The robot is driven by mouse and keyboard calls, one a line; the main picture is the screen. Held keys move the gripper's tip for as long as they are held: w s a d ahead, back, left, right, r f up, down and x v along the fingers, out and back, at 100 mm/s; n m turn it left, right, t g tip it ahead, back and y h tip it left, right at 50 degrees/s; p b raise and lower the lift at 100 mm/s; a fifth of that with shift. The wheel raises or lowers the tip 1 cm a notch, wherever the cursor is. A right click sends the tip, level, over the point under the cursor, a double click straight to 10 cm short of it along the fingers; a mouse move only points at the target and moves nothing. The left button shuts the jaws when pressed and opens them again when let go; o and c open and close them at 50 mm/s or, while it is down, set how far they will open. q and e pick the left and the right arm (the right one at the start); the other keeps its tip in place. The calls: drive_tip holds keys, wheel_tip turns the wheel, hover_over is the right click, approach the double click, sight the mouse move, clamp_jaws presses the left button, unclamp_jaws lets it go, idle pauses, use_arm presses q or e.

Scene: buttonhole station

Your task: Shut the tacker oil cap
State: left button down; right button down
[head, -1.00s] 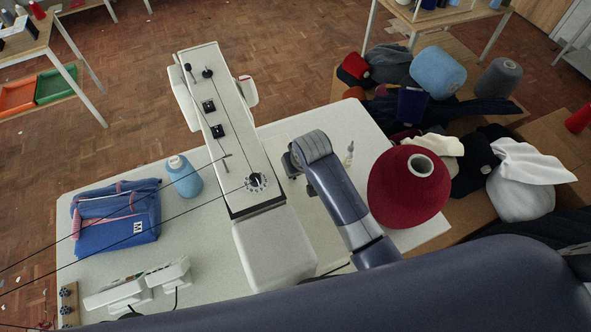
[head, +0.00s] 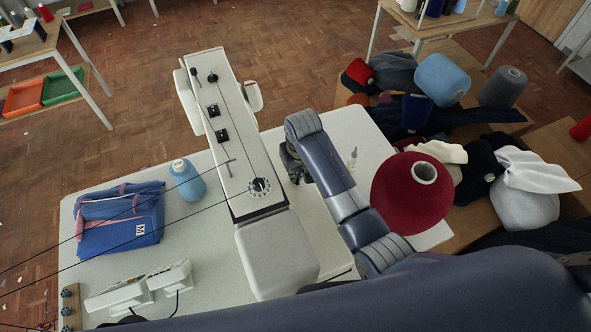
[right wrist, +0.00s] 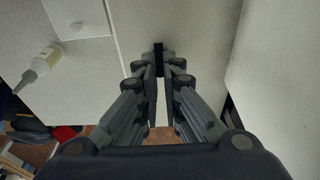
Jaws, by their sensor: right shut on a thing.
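The tacker (head: 232,140) is a long white machine head on the pale table. My right gripper (head: 291,163) is at its right side in the head view, mostly hidden under my wrist. In the right wrist view, my right gripper (right wrist: 160,78) has its fingers drawn together on a small black piece (right wrist: 158,52) against a pale surface. This piece looks like the oil cap, but its hinge and opening are hidden, so I cannot tell how far it is shut. My left gripper is not in view.
A small bottle (head: 352,158) stands right of my right arm, also in the right wrist view (right wrist: 46,60). A large red cone (head: 412,190) stands at the table's right edge.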

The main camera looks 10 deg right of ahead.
sight(298, 185)
drive_tip(key=c, duration=1.6)
unclamp_jaws()
drive_tip(key=shift+f, duration=0.1)
drive_tip(key=shift+c, duration=0.2)
drive_tip(key=shift+w, duration=0.1)
wheel_tip(298, 185, up, 12)
drive_tip(key=s, duration=0.2)
drive_tip(key=shift+d+f, duration=0.15)
drive_tip(key=shift+s, duration=0.1)
